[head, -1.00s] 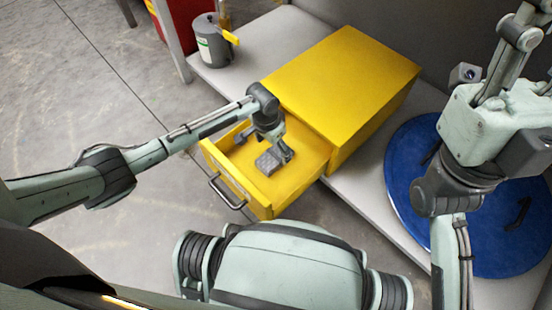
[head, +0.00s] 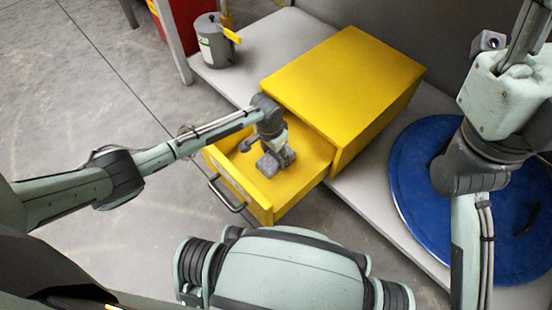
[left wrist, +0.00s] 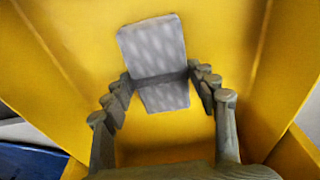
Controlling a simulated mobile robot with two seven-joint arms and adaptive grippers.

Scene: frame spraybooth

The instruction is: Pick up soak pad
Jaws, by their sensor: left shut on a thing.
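The soak pad (left wrist: 152,45) is a light grey, patterned slab with a dark band across it. In the left wrist view it lies between the two fingers of my left gripper (left wrist: 160,82), which is shut on it around the band. In the head view the pad (head: 268,166) shows small and grey inside the open yellow drawer (head: 306,170), partly hidden by my left gripper (head: 279,158). Whether the pad touches the drawer floor is hard to tell. My right arm is at the right of the head view; its gripper is out of view.
The yellow cabinet (head: 345,85) stands on a grey bench (head: 262,62) behind the drawer. The drawer walls surround my left gripper. A grey can with a yellow handle (head: 214,42) stands back left. A blue round lid (head: 412,205) lies at right.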

